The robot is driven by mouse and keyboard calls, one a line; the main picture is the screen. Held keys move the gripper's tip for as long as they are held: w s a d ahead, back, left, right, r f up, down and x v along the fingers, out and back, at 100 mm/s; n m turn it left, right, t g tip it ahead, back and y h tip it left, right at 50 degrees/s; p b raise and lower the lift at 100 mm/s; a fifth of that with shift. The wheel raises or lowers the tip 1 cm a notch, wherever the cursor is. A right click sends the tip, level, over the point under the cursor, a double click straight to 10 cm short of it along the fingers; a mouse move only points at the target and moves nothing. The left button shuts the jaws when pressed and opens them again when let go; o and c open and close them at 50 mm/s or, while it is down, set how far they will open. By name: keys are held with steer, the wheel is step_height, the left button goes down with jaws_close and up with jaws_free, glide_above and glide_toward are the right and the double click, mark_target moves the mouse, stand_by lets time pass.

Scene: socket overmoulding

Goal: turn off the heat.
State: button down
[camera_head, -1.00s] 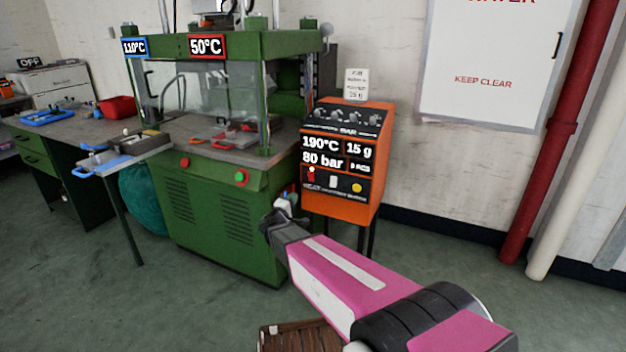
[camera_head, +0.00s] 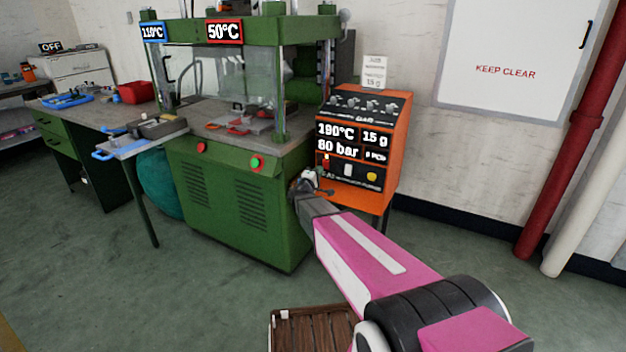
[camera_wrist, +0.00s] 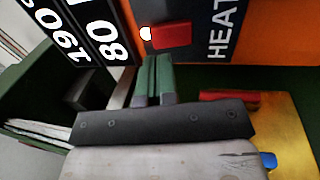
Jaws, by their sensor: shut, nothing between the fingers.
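The orange control box (camera_head: 398,150) stands right of the green press and reads 190°C, 15 g and 80 bar. Its red switch (camera_head: 326,163) is at the lower left of the panel. In the wrist view the red switch (camera_wrist: 172,38) sits beside the sideways label HEAT (camera_wrist: 218,32), with a bright white lamp (camera_wrist: 145,33) next to it. My gripper (camera_head: 311,178) is just below and left of the switch in the head view. In the wrist view its green-tipped fingers (camera_wrist: 154,75) are together and empty, pointing at the panel close to the switch; contact does not show.
The green press (camera_head: 235,210) stands close on the left, with a red button (camera_head: 201,147) and a green button (camera_head: 257,162). A white button (camera_head: 348,170) and a yellow button (camera_head: 371,176) are right of the switch. A wooden crate (camera_head: 312,330) is on the floor below my arm.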

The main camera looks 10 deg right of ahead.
mark_target(325, 162)
steer(key=shift+x, duration=1.95)
steer(key=shift+d+r, duration=0.1)
steer(key=shift+w+d+r+g, duration=0.1)
steer(key=shift+w+g, duration=0.1)
steer(key=shift+g, duration=0.1)
steer(key=shift+s+a, duration=0.2)
steer(key=shift+s, duration=0.05)
steer(key=s+a+r, duration=0.2)
steer(key=s+a, duration=0.5)
steer(key=s, duration=0.3)
steer(key=shift+s+a+r, duration=0.25)
steer(key=shift+s+a, duration=0.15)
